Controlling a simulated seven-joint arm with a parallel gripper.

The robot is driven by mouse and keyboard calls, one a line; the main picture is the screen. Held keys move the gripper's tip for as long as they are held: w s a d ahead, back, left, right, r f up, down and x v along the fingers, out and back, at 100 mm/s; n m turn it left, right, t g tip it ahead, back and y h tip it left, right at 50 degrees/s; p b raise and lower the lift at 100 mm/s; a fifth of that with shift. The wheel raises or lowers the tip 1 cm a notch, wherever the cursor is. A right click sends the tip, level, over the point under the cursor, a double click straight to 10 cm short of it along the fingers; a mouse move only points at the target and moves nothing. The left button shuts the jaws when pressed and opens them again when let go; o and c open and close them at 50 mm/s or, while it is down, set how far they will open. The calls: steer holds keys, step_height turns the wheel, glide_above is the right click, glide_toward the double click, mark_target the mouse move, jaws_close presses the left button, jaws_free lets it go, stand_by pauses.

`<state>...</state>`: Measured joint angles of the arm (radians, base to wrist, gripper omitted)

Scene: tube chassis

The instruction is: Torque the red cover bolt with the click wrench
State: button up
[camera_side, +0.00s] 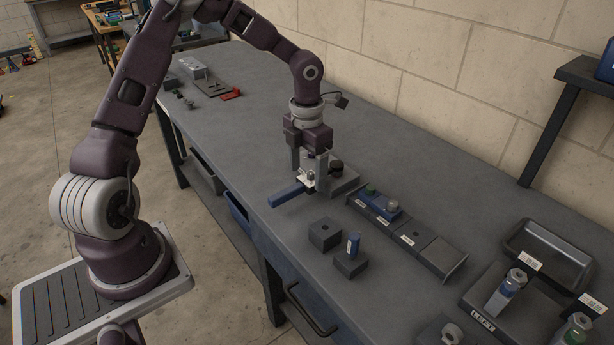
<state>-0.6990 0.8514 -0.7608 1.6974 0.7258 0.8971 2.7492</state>
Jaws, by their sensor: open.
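My gripper (310,172) points down over the middle of the bench, with its jaws open. A blue bar (287,195), possibly the handle of the click wrench, lies level just below and left of the jaws. A pale metal piece at its right end is right at the fingertips. I cannot tell whether that piece lies between the fingers. A small red part (231,94) lies by a dark slotted plate (212,86) at the far left of the bench. No red bolt can be told apart at this size.
A dark block with a round knob (336,166) stands close behind my gripper. A long labelled rack (409,238) runs to the right, with blue and green parts on it. Two dark blocks (325,234) (350,264) stand in front. A tray (549,252) is at right.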

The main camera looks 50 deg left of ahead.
step_height(320, 180, up, 4)
steer(key=shift+f, duration=0.2)
steer(key=shift+s+d+r+n, duration=0.2)
steer(key=shift+s+r+n, duration=0.15)
steer(key=shift+r+n, duration=0.35)
steer(key=c, duration=0.5)
steer(key=s+d+n, duration=0.1)
steer(key=s+n, duration=0.1)
steer(key=n, duration=0.2)
steer(key=s+n, duration=0.2)
steer(key=n, duration=0.3)
steer(key=s+d+n, duration=0.1)
steer(key=s+n, duration=0.1)
steer(key=n, duration=0.3)
steer(key=shift+d+f, duration=0.25)
steer(key=shift+d, duration=0.05)
jaws_close()
steer(key=shift+s+d+f+n, duration=0.15)
steer(key=shift+f+n, duration=0.5)
steer(key=shift+f, duration=1.15)
steer(key=shift+s+f+n, duration=0.25)
steer(key=shift+f+n, duration=0.4)
steer(key=shift+f, duration=1.1)
